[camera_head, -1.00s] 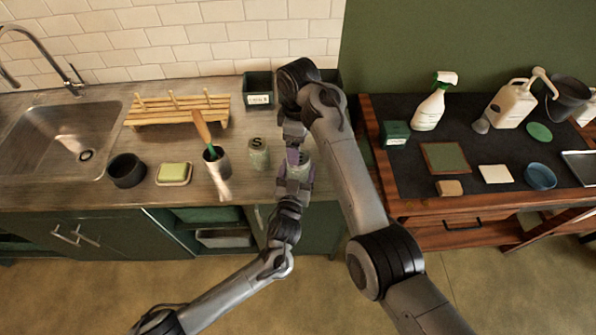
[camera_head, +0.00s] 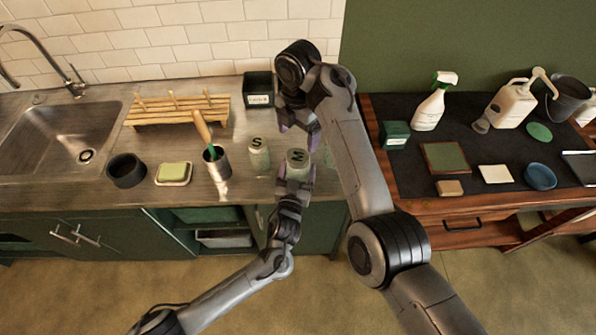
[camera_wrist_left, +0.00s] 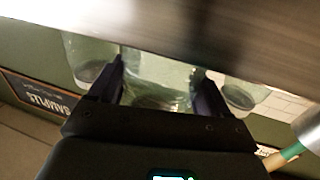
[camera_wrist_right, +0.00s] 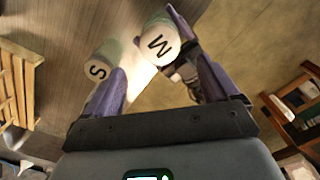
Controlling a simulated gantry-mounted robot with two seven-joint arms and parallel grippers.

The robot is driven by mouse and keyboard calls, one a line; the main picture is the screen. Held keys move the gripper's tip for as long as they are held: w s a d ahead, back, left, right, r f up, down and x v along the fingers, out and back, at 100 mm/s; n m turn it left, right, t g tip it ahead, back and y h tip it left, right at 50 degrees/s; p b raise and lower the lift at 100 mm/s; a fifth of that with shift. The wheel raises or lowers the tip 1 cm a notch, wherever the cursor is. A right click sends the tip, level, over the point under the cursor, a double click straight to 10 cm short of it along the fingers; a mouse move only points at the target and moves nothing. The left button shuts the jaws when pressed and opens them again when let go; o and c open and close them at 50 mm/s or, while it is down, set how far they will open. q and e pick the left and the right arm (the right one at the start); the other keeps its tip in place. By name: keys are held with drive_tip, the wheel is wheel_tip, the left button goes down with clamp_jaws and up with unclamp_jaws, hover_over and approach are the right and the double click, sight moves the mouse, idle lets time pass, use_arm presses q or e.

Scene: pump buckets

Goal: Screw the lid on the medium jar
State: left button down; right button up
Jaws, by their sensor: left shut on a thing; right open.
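The medium jar shows in the left wrist view (camera_wrist_left: 158,85) as clear greenish glass between my left fingers. Its pale lid marked M (camera_head: 297,157) sits on top of it, and also shows in the right wrist view (camera_wrist_right: 157,45). I cannot tell how tightly the lid is on. My left gripper (camera_head: 295,178) is shut on the jar's body from the front. My right gripper (camera_head: 298,133) is open and empty, apart from the lid, above and behind it; its fingers (camera_wrist_right: 163,80) show purple pads in the right wrist view.
A jar with an S lid (camera_head: 258,153) stands just left of the medium jar. Another jar is partly hidden behind my right arm. A utensil pot (camera_head: 217,164), a sponge dish (camera_head: 174,174) and a dark cup (camera_head: 126,170) stand further left. A dark green box (camera_head: 258,90) is behind.

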sight(298, 157)
drive_tip(key=shift+f, duration=0.1)
drive_tip(key=shift+f, duration=3.95)
drive_tip(key=c, duration=1.1)
drive_tip(key=m, duration=0.8)
drive_tip(key=o, duration=1.2)
drive_tip(key=shift+o, duration=0.2)
